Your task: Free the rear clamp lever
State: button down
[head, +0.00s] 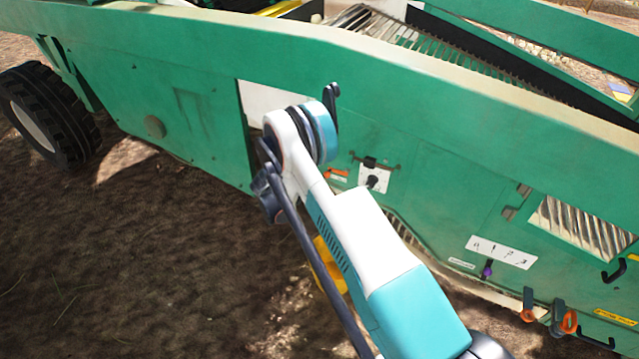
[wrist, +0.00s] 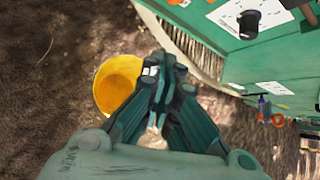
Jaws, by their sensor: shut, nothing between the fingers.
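My gripper (wrist: 166,72) is shut and empty in the wrist view, pointing down beside the green machine, with its fingertips in front of the right rim of a yellow bucket. In the head view my arm hides it. I cannot tell which part is the rear clamp lever. Two orange-and-black handles, one on the left (head: 528,306) and one on the right (head: 568,320), hang at the lower right of the machine. An orange lever (head: 336,173) sits beside the dial plate. My gripper touches none of these that I can see.
The green machine (head: 420,205) fills the upper right, with a black dial (head: 372,180) on a white plate and a purple-handled lever (head: 487,268). The yellow bucket (wrist: 117,82) stands on the soil. Bare ground lies open at the left.

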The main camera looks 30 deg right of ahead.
dwell(0.3)
jog(key=b+x, duration=0.4)
jog(key=x, duration=0.6)
jog(key=shift+w+d+r+b, duration=0.1)
jog(key=shift+w+r+b, duration=0.1)
jog(key=shift+w+r, duration=0.25)
jog(key=shift+w+d+r+b, duration=0.15)
jog(key=shift+w+r, duration=0.05)
jog(key=shift+r, duration=0.5)
jog(key=shift+w+d+r+b, duration=0.1)
jog(key=shift+w+r+b, duration=0.1)
jog(key=shift+w+r, duration=0.25)
jog(key=shift+s+r, duration=0.1)
jog(key=shift+r+m+t+y, duration=0.2)
jog(key=shift+m+t+y, duration=0.1)
jog(key=shift+t+y, duration=0.2)
